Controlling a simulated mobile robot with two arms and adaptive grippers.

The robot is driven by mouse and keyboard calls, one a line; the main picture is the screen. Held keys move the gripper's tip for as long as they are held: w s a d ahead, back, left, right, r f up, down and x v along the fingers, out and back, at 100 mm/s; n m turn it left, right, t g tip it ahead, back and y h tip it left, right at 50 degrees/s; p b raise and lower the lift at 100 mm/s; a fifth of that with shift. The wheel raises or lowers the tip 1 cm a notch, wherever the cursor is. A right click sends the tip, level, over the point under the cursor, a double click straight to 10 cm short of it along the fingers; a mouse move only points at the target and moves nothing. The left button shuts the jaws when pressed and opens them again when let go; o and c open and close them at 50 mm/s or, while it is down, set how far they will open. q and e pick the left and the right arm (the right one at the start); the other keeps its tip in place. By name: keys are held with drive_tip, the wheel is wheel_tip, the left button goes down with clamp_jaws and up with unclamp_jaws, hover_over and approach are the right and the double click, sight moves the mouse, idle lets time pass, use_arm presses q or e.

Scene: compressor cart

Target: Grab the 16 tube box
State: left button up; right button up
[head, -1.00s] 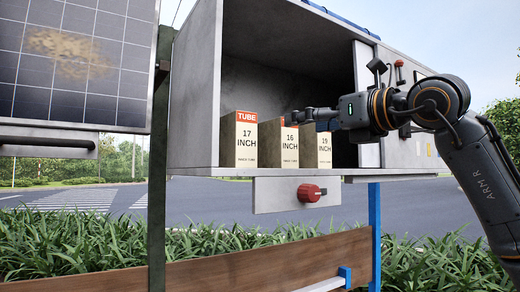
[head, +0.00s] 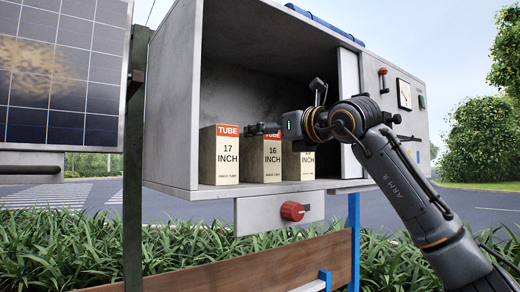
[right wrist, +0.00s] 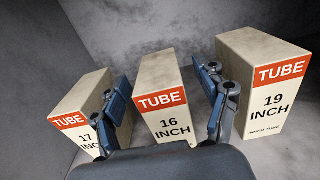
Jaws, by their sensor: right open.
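The 16 inch tube box (head: 266,160) stands upright on the cabinet shelf, between the 17 inch box (head: 220,158) and the 19 inch box (head: 298,162). It is beige with an orange TUBE band, and it also shows in the right wrist view (right wrist: 167,75). My right gripper (head: 262,129) reaches in from the right at the height of the box's top. In the right wrist view my right gripper (right wrist: 163,108) is open, with one finger on each side of the 16 inch box. I cannot tell whether the fingers touch it. My left gripper is out of view.
The grey cabinet (head: 178,110) has side walls and a roof around the boxes. A red knob (head: 292,211) sits below the shelf. A solar panel (head: 62,75) stands at the left. There is empty room behind and above the boxes.

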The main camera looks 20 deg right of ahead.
drive_tip(key=x, duration=0.2)
drive_tip(key=shift+w+a+r+p, duration=0.2)
drive_tip(key=shift+w+p, duration=0.1)
drive_tip(key=shift+p, duration=0.1)
drive_tip(key=shift+w+a+f, duration=0.15)
drive_tip(key=shift+w, duration=0.15)
drive_tip(key=shift+s, duration=0.15)
drive_tip(key=shift+c, duration=0.9)
clamp_jaws()
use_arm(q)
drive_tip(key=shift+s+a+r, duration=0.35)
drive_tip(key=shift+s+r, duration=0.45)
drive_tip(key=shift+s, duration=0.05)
